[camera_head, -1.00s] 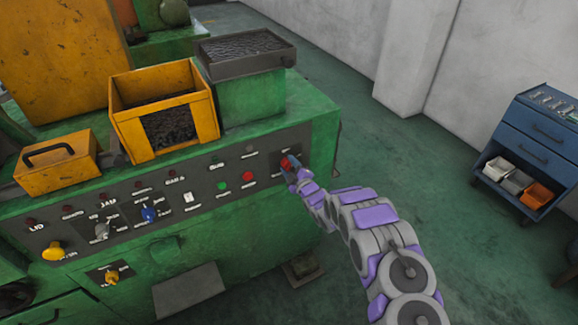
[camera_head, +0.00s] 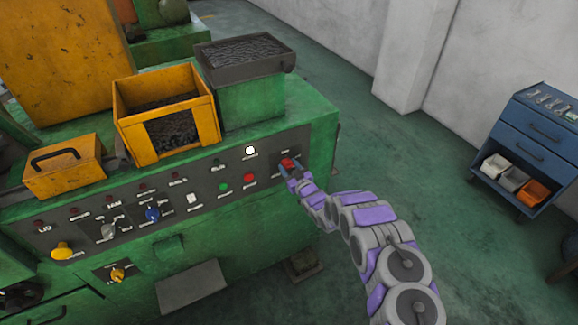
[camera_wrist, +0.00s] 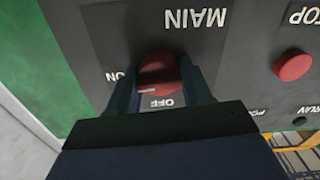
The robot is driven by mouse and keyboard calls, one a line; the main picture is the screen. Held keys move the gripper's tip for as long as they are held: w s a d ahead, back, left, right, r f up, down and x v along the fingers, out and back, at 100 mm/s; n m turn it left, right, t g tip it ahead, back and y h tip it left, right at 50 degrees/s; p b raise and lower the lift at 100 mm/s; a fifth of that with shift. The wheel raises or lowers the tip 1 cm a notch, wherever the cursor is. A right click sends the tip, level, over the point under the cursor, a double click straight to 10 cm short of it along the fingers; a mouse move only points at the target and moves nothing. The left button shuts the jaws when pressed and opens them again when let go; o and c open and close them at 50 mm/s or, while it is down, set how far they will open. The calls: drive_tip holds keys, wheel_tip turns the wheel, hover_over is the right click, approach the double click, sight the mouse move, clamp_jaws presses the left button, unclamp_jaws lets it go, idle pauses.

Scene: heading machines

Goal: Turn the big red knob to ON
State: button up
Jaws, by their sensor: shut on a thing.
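The big red knob (camera_head: 287,163) sits at the right end of the machine's dark control panel. My gripper (camera_head: 293,171) is at the knob, its fingers on either side of it. In the wrist view the red knob (camera_wrist: 160,70) is between the two dark fingers of my gripper (camera_wrist: 162,82), which is shut on it. The MAIN label shows above the knob, the ON label (camera_wrist: 115,76) at its left and the OFF label (camera_wrist: 164,102) below it. A white mark on the knob points left, toward the ON side. The fingers hide part of the knob's edges.
A lit white lamp (camera_head: 250,151) is on the panel left of the knob. A blue tool cabinet (camera_head: 540,140) stands at the right. Green floor (camera_head: 410,160) lies clear between.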

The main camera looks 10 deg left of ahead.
drive_tip(key=shift+s+f+m, duration=0.15)
drive_tip(key=shift+f+m, duration=0.25)
drive_tip(key=shift+m, duration=0.3)
drive_tip(key=o, duration=1)
drive_tip(key=shift+p, duration=0.3)
drive_tip(key=shift+o, duration=0.2)
drive_tip(key=shift+r, duration=0.25)
drive_tip(key=v, duration=1.7)
drive_tip(key=shift+d, duration=0.15)
